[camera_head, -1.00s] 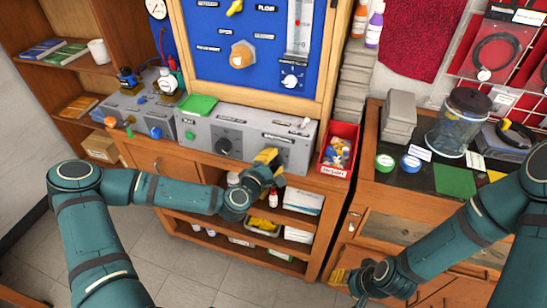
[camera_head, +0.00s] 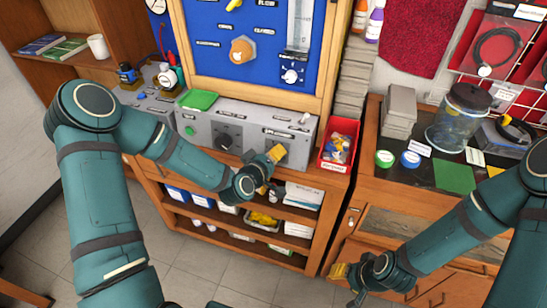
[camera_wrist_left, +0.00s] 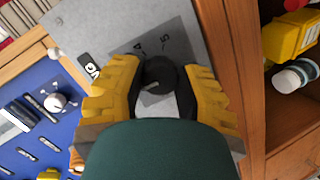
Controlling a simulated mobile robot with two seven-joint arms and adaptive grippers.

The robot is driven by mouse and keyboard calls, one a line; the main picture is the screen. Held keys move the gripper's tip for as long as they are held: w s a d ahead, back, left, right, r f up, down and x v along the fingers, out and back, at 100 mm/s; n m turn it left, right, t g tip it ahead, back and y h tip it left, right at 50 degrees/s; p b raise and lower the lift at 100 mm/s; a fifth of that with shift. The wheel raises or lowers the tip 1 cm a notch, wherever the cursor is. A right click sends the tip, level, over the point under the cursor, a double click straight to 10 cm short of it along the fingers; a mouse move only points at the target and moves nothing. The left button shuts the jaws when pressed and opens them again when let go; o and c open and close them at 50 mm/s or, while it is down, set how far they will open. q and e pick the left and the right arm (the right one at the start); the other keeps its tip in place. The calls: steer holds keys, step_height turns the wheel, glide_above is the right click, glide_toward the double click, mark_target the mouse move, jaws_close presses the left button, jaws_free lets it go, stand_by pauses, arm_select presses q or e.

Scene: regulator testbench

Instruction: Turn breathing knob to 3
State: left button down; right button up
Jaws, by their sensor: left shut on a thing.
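A dark round knob (camera_wrist_left: 160,76) with a pale pointer mark sits on the grey control box (camera_head: 214,118). In the left wrist view the printed figures 4 and 5 show beside it; the rest of its scale is hidden. My left gripper (camera_head: 276,154) is at the right part of the box front. In the left wrist view its yellow fingers (camera_wrist_left: 157,88) are shut around the knob, one on each side. In the head view the gripper mostly hides this knob. My right gripper (camera_head: 339,271) hangs empty at the lower right, its fingers too small to judge.
Another dark knob (camera_head: 225,141) and a green button (camera_head: 189,130) are on the box front, left of my left gripper. A red bin (camera_head: 327,163) stands just right of the box. Open shelves with boxes lie below. A blue panel (camera_head: 208,25) rises behind.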

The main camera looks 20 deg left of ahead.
arm_select(q)
steer(key=m+b, duration=0.1)
steer(key=m, duration=0.2)
steer(key=shift+d+y+b, duration=0.1)
steer(key=shift+y+b, duration=0.2)
steer(key=shift+m, duration=0.5)
steer(key=shift+b, duration=0.3)
steer(key=shift+f, duration=0.1)
steer(key=c, duration=0.6)
jaws_free()
steer(key=shift+o, duration=0.2)
steer(key=shift+s, duration=0.1)
steer(key=v, duration=0.7)
steer(key=shift+r, duration=0.25)
steer(key=shift+s, duration=0.1)
